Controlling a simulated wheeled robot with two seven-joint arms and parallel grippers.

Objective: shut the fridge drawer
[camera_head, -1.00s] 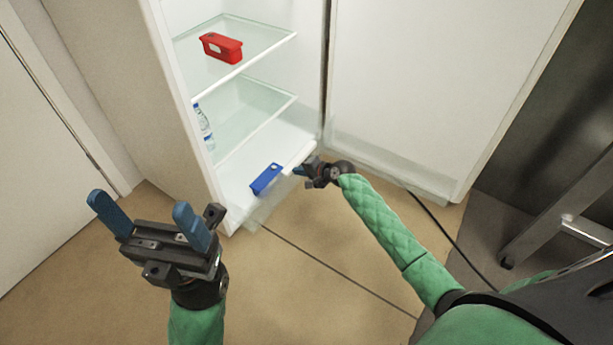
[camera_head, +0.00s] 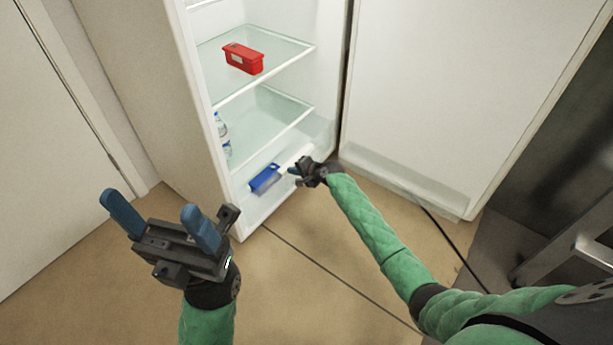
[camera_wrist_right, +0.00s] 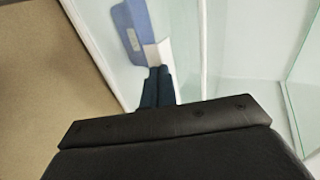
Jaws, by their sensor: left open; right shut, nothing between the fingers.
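The fridge drawer (camera_head: 262,206) is the pale, see-through bin at the bottom of the open fridge. Its front lies close to the fridge's front edge; I cannot tell whether it is fully in. A blue box (camera_head: 265,179) lies in it and also shows in the right wrist view (camera_wrist_right: 130,28). My right gripper (camera_head: 292,171) is shut and empty at the right part of the drawer front, beside the blue box. Its fingers (camera_wrist_right: 157,86) are together in the wrist view; contact with the drawer is unclear. My left gripper (camera_head: 160,212) is open and empty, left of the fridge.
The fridge door (camera_head: 440,90) stands wide open on the right. A red box (camera_head: 243,58) sits on a glass shelf above, and water bottles (camera_head: 222,135) stand at the fridge's left side.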

